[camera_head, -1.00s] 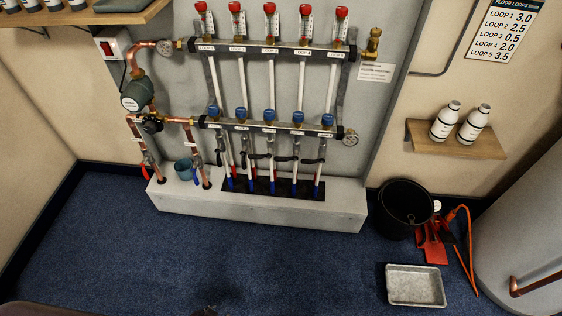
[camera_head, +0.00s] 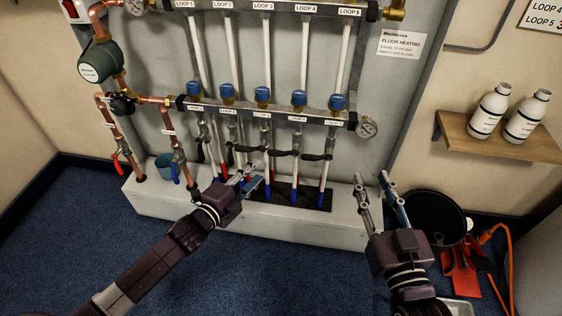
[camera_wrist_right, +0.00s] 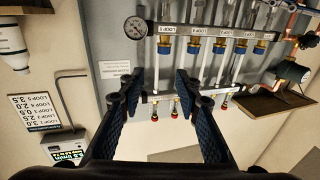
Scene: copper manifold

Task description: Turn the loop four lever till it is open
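The lower manifold bar (camera_head: 345,121) in the head view carries blue-capped valves above loop labels. The loop four label (camera_head: 297,118) is fourth from the left. Below it, black levers (camera_head: 282,153) lie roughly crosswise among the pipes; I cannot tell exactly which lever joins which pipe. My left gripper (camera_head: 252,178) looks open, in front of the pipes' lower part, left of the loop four pipe. My right gripper (camera_head: 370,178) is open and empty, right of the pipes. In the right wrist view its fingers (camera_wrist_right: 157,84) are parted, with the manifold upside down beyond.
A pressure gauge (camera_head: 367,126) sticks out at the bar's right end. A shelf (camera_head: 500,140) with two white bottles is at right. A black bucket (camera_head: 434,220) stands behind my right gripper. The white plinth (camera_head: 345,225) juts out below the pipes.

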